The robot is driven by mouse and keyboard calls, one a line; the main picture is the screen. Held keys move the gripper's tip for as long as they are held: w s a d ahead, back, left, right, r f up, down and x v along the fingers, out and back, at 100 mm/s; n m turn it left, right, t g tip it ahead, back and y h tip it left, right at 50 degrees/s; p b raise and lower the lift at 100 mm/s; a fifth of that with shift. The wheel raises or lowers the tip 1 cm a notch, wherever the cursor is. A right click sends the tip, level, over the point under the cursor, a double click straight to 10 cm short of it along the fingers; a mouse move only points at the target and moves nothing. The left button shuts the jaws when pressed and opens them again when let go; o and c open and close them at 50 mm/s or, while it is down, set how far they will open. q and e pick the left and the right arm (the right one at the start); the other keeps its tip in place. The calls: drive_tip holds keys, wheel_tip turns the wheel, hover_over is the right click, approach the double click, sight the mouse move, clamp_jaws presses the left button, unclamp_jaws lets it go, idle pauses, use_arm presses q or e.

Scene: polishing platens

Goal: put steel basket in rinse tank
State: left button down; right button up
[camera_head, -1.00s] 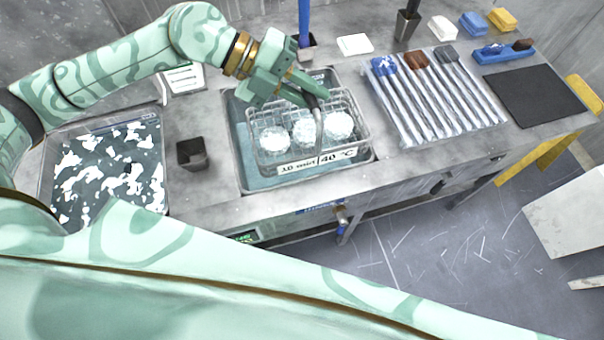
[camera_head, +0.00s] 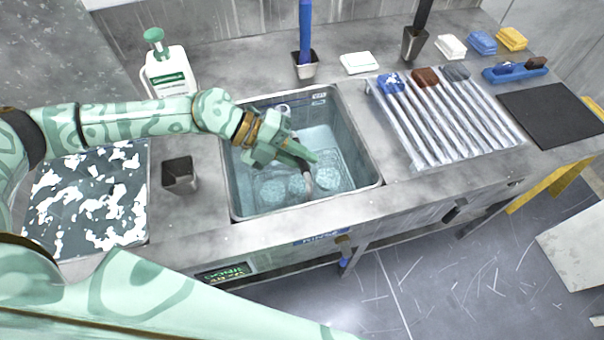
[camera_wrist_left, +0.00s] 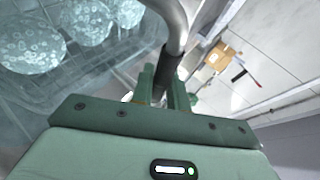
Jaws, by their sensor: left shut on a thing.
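The steel basket (camera_head: 338,180) is down inside the tank (camera_head: 370,150), under the water, with several round pale pieces in it. The tank is set into the bench at the middle of the head view. My left gripper (camera_head: 311,162) is over the tank, shut on the basket's curved handle, which also shows in the left wrist view (camera_wrist_left: 178,25). The wrist view also shows part of the basket (camera_wrist_left: 60,75) and its round pieces at the upper left. Whether the basket touches the tank floor I cannot tell. My right gripper is not in view.
A grey cup (camera_head: 180,174) and a tray with white patches (camera_head: 85,200) are to the left. A bottle (camera_head: 168,72) and a blue-handled brush holder (camera_head: 305,66) stand behind.

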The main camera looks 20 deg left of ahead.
use_arm(q)
wheel_tip(320, 180, down, 6)
drive_tip(key=shift+r+b, duration=0.2)
drive_tip(key=shift+b, duration=1.05)
drive_tip(key=shift+r, duration=0.15)
drive_tip(key=c, duration=1.4)
unclamp_jaws()
drive_tip(key=shift+o, duration=0.2)
drive_tip(key=p+v, duration=0.1)
drive_tip(key=v, duration=0.6)
drive_tip(key=shift+a, duration=0.25)
